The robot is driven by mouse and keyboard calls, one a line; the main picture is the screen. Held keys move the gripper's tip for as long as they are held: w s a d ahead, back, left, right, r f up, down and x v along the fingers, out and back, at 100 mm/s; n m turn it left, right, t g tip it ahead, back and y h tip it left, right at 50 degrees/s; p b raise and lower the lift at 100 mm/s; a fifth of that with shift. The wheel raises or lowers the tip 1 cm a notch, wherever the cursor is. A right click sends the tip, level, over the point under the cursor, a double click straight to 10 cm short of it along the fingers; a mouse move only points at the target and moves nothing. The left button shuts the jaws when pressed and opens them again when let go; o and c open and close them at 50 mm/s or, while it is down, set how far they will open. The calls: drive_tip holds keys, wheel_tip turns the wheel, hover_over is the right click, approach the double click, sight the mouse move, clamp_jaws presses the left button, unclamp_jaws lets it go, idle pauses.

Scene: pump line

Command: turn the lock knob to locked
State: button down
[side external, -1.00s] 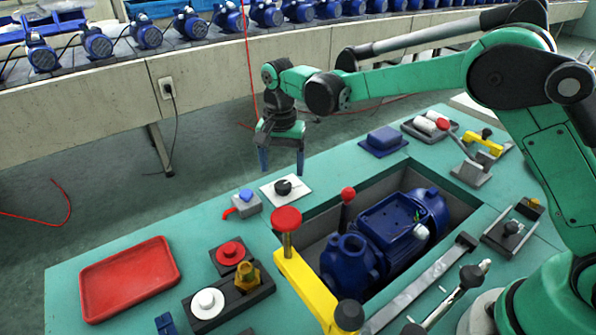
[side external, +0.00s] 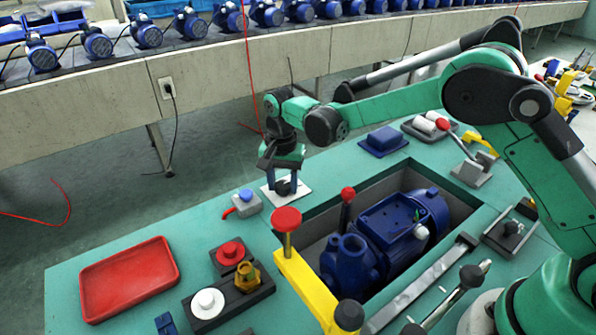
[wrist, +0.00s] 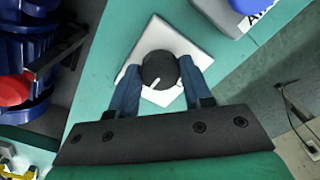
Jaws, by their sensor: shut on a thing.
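The lock knob (wrist: 160,70) is a round black knob with a white pointer line, on a white square plate (wrist: 150,33). In the wrist view the pointer line runs from the knob's middle toward its lower left rim. My gripper (wrist: 160,80) has its two blue fingers on either side of the knob and is shut on it. In the side view my gripper (side external: 283,185) is lowered over the plate (side external: 304,188), and the knob (side external: 283,187) shows partly between the fingers. Any locked or unlocked marking on the plate is not readable.
A grey box with a blue button (side external: 246,195) stands just left of the plate. The recess with the blue pump (side external: 385,235) and a red-topped lever (side external: 347,194) lie to the right. A red mushroom-topped post (side external: 287,219) rises in front. The red tray (side external: 130,278) is farther left.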

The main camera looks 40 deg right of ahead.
drive_tip(key=shift+n, duration=0.3)
drive_tip(key=n, duration=0.8)
drive_tip(key=shift+n, duration=0.4)
drive_tip(key=n, duration=0.4)
drive_tip(key=shift+n, duration=2.2)
drive_tip(key=shift+c, duration=1.9)
unclamp_jaws()
drive_tip(key=shift+r, duration=0.1)
